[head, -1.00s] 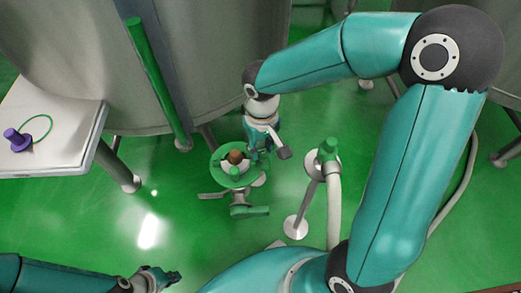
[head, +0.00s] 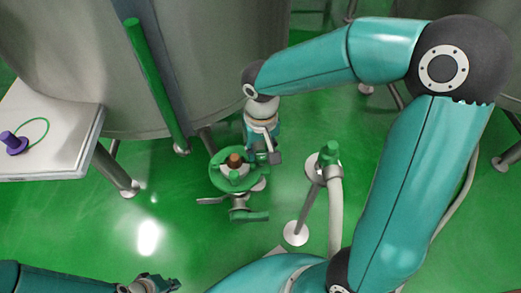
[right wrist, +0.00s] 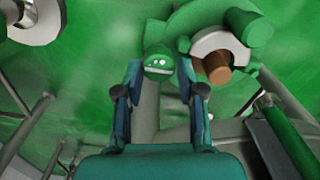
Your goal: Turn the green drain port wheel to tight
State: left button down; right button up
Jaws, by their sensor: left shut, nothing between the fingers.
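The green drain port wheel (head: 217,176) sits low in front of the tank, around a brown-topped hub (head: 234,161). In the right wrist view the wheel (right wrist: 188,20) is at the top, with the brown hub end (right wrist: 217,70) right of centre. My right gripper (head: 270,157) is at the wheel's right edge. In its wrist view the fingers (right wrist: 159,70) stand apart on either side of a round green knob (right wrist: 158,60); contact cannot be told. My left gripper (head: 172,284) is shut and empty at the bottom left, well away from the wheel.
A green-topped post with a pale hose (head: 329,155) stands right of the wheel. A green pipe (head: 157,85) runs down the tank (head: 220,60). A table (head: 62,120) with a purple plug (head: 15,143) is at the left. Green floor is open left of the wheel.

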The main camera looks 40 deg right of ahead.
aim_at(261, 153)
jog(key=shift+o, duration=1.3)
jog(key=shift+s, duration=0.1)
notch_tip(261, 153, up, 12)
jog(key=shift+f, duration=0.1)
